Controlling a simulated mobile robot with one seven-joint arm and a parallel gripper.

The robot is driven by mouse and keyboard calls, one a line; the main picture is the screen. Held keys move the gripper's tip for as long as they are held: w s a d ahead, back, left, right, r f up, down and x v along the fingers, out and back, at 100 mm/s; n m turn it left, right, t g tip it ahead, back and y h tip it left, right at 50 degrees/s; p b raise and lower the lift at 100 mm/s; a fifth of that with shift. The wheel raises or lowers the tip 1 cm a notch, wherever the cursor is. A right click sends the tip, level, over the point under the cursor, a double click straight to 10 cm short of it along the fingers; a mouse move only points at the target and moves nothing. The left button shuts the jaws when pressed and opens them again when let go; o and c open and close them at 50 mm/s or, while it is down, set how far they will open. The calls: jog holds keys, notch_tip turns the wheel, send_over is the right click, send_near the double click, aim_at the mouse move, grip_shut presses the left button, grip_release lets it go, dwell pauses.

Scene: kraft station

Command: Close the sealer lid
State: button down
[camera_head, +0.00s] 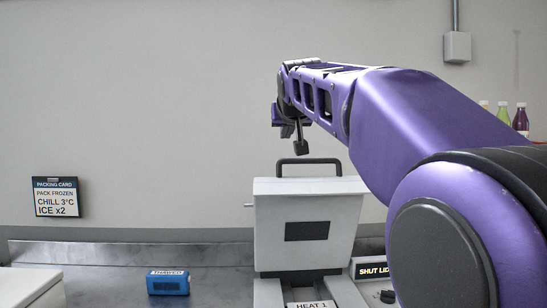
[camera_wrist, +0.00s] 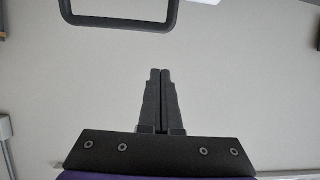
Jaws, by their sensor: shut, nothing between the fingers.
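The sealer (camera_head: 310,293) stands on the counter in the lower middle of the head view. Its pale grey lid (camera_head: 307,218) is raised upright, with a dark rectangle on its face. A black loop handle (camera_head: 308,161) tops the lid; part of it also shows at the top of the wrist view (camera_wrist: 118,24). My gripper (camera_head: 299,148) hangs just above the handle in the head view. In the wrist view my gripper (camera_wrist: 160,72) has its two fingers together and empty, apart from the handle in the picture.
A blue box (camera_head: 168,283) lies on the metal counter (camera_head: 110,255) left of the sealer. A white container (camera_head: 30,286) is at the far left. A "SHUT LID" label (camera_head: 373,271) is right of the sealer. Bottles (camera_head: 503,113) stand behind my arm. A packing card (camera_head: 56,197) hangs on the wall.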

jog(key=w+f, duration=0.1)
jog(key=w, duration=0.1)
jog(key=w+f, duration=0.4)
jog(key=w, duration=0.1)
jog(key=shift+w+f, duration=0.1)
jog(key=shift+s+d+f, duration=0.1)
jog(key=shift+s+f, duration=0.15)
jog(key=shift+s, duration=0.2)
jog(key=shift+f, duration=0.1)
dwell(0.4)
